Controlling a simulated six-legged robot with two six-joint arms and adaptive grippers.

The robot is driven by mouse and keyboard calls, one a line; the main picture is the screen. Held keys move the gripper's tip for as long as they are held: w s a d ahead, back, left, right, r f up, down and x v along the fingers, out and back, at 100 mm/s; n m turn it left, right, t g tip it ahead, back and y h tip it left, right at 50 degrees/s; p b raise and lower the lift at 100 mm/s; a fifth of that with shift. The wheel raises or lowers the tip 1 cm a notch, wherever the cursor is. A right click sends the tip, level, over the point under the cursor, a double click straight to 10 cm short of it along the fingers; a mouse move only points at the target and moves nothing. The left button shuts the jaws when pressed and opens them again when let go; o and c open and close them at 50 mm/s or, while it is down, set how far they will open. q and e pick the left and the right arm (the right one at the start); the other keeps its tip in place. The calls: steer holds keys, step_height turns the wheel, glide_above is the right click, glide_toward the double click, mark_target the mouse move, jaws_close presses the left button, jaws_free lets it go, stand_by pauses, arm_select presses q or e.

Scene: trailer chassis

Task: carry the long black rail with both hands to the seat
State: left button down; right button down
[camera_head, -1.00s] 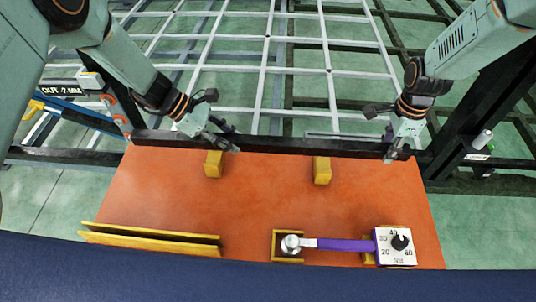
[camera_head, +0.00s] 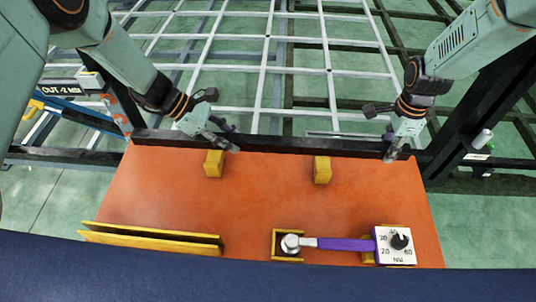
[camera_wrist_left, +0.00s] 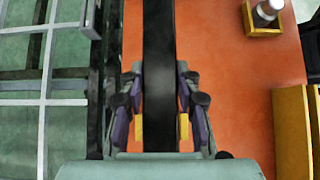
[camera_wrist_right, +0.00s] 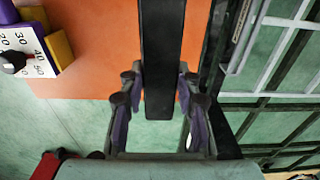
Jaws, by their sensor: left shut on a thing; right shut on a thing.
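The long black rail (camera_head: 290,148) lies crosswise along the far edge of the orange table. My left gripper (camera_head: 226,142) is shut on its left part and my right gripper (camera_head: 391,152) is shut on it near its right end. In the left wrist view the rail (camera_wrist_left: 159,60) runs between the two fingers (camera_wrist_left: 160,112). In the right wrist view the rail (camera_wrist_right: 161,50) also passes between the fingers (camera_wrist_right: 160,105), and its end shows there. I cannot tell which part is the seat.
Yellow blocks (camera_head: 213,164) and (camera_head: 322,170) stand on the orange table (camera_head: 265,205), near the rail. A yellow slotted holder (camera_head: 150,239), a purple-handled wrench (camera_head: 345,244) and a dial box (camera_head: 396,246) are at the near edge. A pale chassis grid (camera_head: 290,70) lies beyond.

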arm_select(q)
steer(key=shift+w+r, duration=0.1)
steer(key=shift+r, duration=0.05)
